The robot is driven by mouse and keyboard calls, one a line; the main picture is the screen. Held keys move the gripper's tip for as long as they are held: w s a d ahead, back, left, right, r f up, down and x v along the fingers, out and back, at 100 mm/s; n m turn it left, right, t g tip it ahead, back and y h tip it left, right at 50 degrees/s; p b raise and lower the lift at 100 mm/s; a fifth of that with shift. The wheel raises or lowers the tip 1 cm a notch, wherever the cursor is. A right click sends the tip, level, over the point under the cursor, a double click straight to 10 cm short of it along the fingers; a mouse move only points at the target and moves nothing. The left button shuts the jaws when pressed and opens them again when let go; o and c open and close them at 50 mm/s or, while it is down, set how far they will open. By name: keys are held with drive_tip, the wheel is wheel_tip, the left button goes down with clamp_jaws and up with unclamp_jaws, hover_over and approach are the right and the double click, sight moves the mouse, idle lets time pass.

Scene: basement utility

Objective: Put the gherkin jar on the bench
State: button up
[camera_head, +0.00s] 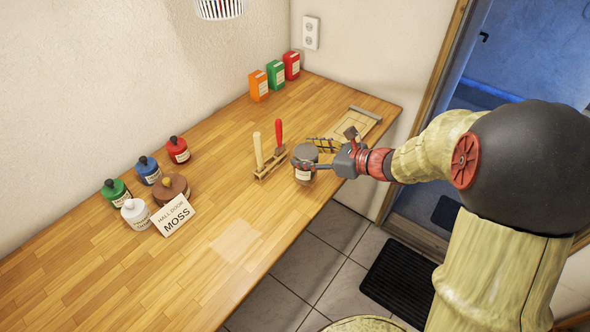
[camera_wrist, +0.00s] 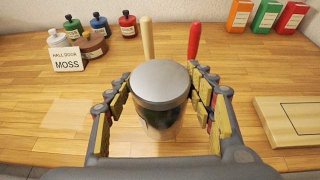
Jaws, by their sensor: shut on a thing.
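The gherkin jar (camera_head: 305,165) is a glass jar with a grey metal lid and a pale label, near the bench's front edge. In the wrist view the jar (camera_wrist: 160,100) stands upright between the fingers, with dark green contents. My gripper (camera_head: 312,163) is shut on the jar; its fingers (camera_wrist: 160,95) lie along both sides. The bench (camera_head: 120,270) is a long wooden worktop below the jar. I cannot tell whether the jar's base touches it.
A rack with two upright-handled tools (camera_head: 268,165) stands just left of the jar. A wooden board (camera_head: 355,122) lies behind my gripper. Bottles, a round brown object (camera_head: 171,188) and a "MOSS" card (camera_head: 174,215) stand further left. Coloured boxes (camera_head: 275,75) stand at the wall. The bench's front left is clear.

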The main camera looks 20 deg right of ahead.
sight(296, 168)
drive_tip(key=f, duration=0.1)
drive_tip(key=w+a+f, duration=0.1)
drive_tip(key=w+a+f+b, duration=0.1)
drive_tip(key=shift+a+f, duration=0.1)
drive_tip(key=shift+f, duration=0.25)
drive_tip(key=shift+w+a+f+b, duration=0.1)
drive_tip(key=shift+f+b, duration=0.2)
drive_tip(key=shift+f, duration=0.6)
drive_tip(key=shift+w+a+f+b, duration=0.1)
drive_tip(key=shift+f+b, duration=0.2)
drive_tip(key=shift+f, duration=0.55)
drive_tip(key=shift+f, duration=0.2)
drive_tip(key=o, duration=1.5)
drive_tip(key=shift+o, duration=0.2)
